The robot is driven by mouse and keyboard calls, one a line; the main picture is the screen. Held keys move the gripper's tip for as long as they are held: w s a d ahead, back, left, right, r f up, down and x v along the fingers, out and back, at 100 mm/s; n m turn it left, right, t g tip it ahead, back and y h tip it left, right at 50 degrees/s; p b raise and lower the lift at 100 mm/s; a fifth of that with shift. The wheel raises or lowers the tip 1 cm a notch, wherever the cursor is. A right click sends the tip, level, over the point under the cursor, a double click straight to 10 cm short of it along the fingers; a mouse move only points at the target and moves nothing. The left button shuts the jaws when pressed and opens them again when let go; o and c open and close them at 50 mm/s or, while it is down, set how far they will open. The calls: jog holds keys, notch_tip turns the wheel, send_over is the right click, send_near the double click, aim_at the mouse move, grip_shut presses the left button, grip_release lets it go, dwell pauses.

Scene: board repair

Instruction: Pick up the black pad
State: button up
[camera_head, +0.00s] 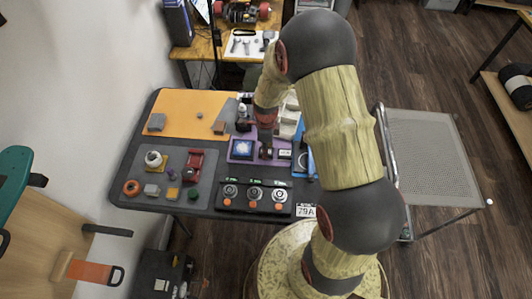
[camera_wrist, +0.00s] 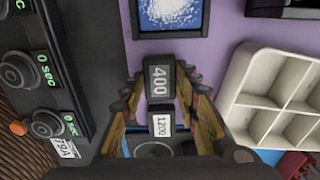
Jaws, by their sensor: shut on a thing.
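A black pad (camera_wrist: 159,78) labelled 400 is between my gripper's fingertips in the wrist view. My gripper (camera_wrist: 160,90) is shut on it, with one finger on each side. A second dark block (camera_wrist: 160,125) labelled 1200 lies just below it in that view, between the finger bases and apart from the tips. In the head view my gripper (camera_head: 266,146) reaches down over the purple mat (camera_head: 233,157), and the held pad is mostly hidden by it. I cannot tell whether the pad is clear of the mat.
A black-framed blue-and-white panel (camera_wrist: 170,15) is close to the pad. A white compartment tray (camera_wrist: 248,103) stands to the right in the wrist view. A black unit with several dials (camera_head: 254,196) is along the table's front. The orange mat (camera_head: 180,106) has bare room.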

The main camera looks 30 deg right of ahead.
jog(key=shift+r, duration=0.45)
notch_tip(320, 180, up, 2)
jog(key=shift+w+r+p, duration=0.1)
jog(key=shift+r+p, duration=0.1)
jog(key=shift+p, duration=0.55)
jog(key=s+a+r+p, duration=0.3)
jog(key=s+r, duration=0.6)
jog(key=s, duration=0.5)
jog(key=shift+r+p, duration=0.35)
jog(key=shift+p, duration=0.2)
jog(key=o, duration=0.4)
jog(key=c, duration=0.4)
